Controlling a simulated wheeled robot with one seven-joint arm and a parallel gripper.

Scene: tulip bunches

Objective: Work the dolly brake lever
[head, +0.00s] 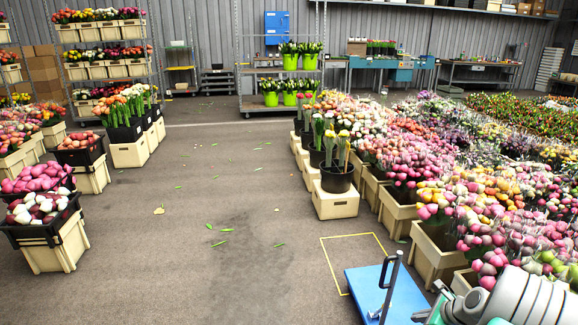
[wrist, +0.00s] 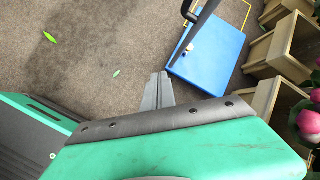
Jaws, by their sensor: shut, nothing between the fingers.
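A blue dolly platform (head: 408,300) sits on the floor at the bottom right of the head view, and it also shows at the top of the wrist view (wrist: 222,62). A dark upright bar with a looped handle (head: 391,284) stands at its near left side. The bar crosses the dolly's left edge in the wrist view (wrist: 190,32), with a small pale spot beside it. I cannot tell which part is the brake lever. My gripper (wrist: 160,80) is shut and empty, its grey fingers just below the dolly's lower left corner in the wrist picture, apparently apart from the bar.
A yellow floor outline (head: 352,236) lies behind the dolly. Cream crates (head: 437,256) of wrapped tulips stand close on its right. A black pot of tulips (head: 337,179) sits on a crate further back.

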